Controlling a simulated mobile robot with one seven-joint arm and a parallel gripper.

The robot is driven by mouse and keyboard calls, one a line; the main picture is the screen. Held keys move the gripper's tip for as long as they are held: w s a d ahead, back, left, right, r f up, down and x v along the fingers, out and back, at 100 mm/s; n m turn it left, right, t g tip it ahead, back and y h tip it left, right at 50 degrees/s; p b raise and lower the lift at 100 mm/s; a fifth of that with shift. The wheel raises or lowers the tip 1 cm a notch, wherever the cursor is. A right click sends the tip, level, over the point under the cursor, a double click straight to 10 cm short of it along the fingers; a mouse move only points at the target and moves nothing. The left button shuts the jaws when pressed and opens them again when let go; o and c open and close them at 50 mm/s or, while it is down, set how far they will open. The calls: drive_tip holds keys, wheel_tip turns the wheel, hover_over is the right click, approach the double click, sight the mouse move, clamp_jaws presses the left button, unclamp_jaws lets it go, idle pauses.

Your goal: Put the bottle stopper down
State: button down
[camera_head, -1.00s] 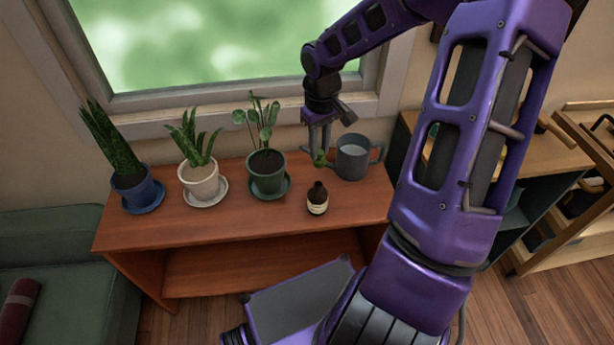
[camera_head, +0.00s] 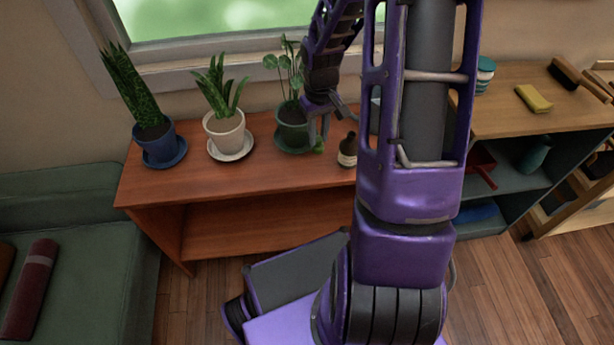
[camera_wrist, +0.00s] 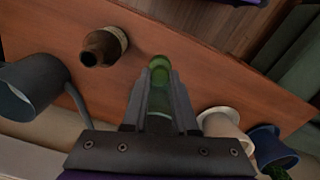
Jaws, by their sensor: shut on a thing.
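The bottle stopper (camera_wrist: 159,66) is green and sits between the fingers of my gripper (camera_wrist: 160,85) in the wrist view. My gripper is shut on it. In the head view the stopper (camera_head: 319,145) shows as a small green piece at the fingertips of my gripper (camera_head: 318,138), in front of the green plant pot. It is near the reddish wooden shelf top, but I cannot tell whether it touches. A brown bottle (camera_head: 348,150) with a pale label stands just right of it, apart from the gripper. The bottle's open mouth (camera_wrist: 89,58) shows in the wrist view.
Potted plants on saucers stand left of my gripper: green (camera_head: 292,135), cream (camera_head: 224,130) and blue (camera_head: 157,140). A grey watering can (camera_wrist: 30,85) shows in the wrist view. The shelf's front strip (camera_head: 250,172) is bare.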

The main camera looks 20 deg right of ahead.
drive_tip(key=shift+a+f, duration=0.15)
drive_tip(key=shift+f, duration=0.35)
wheel_tip(320, 180, down, 9)
drive_tip(key=shift+f+b, duration=0.2)
drive_tip(key=shift+b, duration=0.95)
drive_tip(key=shift+f, duration=0.25)
drive_tip(key=c, duration=0.7)
unclamp_jaws()
drive_tip(key=shift+r, duration=0.1)
wheel_tip(320, 180, up, 12)
drive_tip(key=shift+r+p, duration=0.2)
drive_tip(key=shift+p, duration=1.05)
drive_tip(key=shift+w, duration=0.15)
